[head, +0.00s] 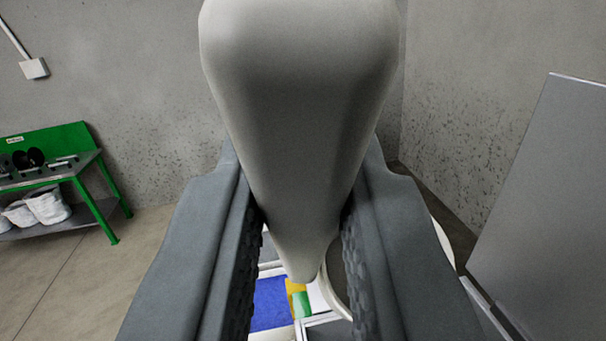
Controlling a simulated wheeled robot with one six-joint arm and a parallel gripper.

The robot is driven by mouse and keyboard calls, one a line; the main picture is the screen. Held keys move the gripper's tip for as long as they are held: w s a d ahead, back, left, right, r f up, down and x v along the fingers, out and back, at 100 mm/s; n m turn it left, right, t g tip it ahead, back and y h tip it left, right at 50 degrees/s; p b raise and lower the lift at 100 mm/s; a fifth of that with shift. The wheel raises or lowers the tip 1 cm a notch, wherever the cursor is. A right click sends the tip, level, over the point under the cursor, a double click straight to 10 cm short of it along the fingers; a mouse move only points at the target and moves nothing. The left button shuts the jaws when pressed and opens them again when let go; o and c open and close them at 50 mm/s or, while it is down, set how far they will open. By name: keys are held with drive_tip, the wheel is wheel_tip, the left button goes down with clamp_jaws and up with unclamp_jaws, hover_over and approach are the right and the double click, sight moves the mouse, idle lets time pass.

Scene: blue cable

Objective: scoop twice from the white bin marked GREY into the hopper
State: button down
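My gripper (301,215) shows as two dark grey fingers with ribbed inner pads. It is shut on a pale grey, smooth, tapering tool (300,90), which looks like the scoop. The tool is wide and rounded at the top of the view and narrows downward between the fingers. Whether it holds any material cannot be seen. A round white rim (442,243) shows partly behind the right finger, with a dark brownish inside; I cannot tell whether it belongs to a bin or the hopper. No GREY marking is readable.
A green workbench (62,170) with dark tools stands at the far left, with white sacks (47,205) on its lower shelf. A grey panel (550,215) rises at the right. Blue, yellow and green surfaces (271,304) show below the tool. Floor at left is clear.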

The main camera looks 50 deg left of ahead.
drive_tip(key=w+a+g+h, duration=0.2)
drive_tip(key=a, duration=0.1)
drive_tip(key=w+a+r+n+g+h, duration=0.1)
drive_tip(key=a+g+h, duration=0.1)
drive_tip(key=shift+w+a, duration=0.1)
drive_tip(key=shift+w, duration=0.3)
drive_tip(key=shift+w+r, duration=0.1)
drive_tip(key=shift+r, duration=0.25)
wheel_tip(320, 180, up, 5)
drive_tip(key=shift+f, duration=0.2)
drive_tip(key=shift+s, duration=0.2)
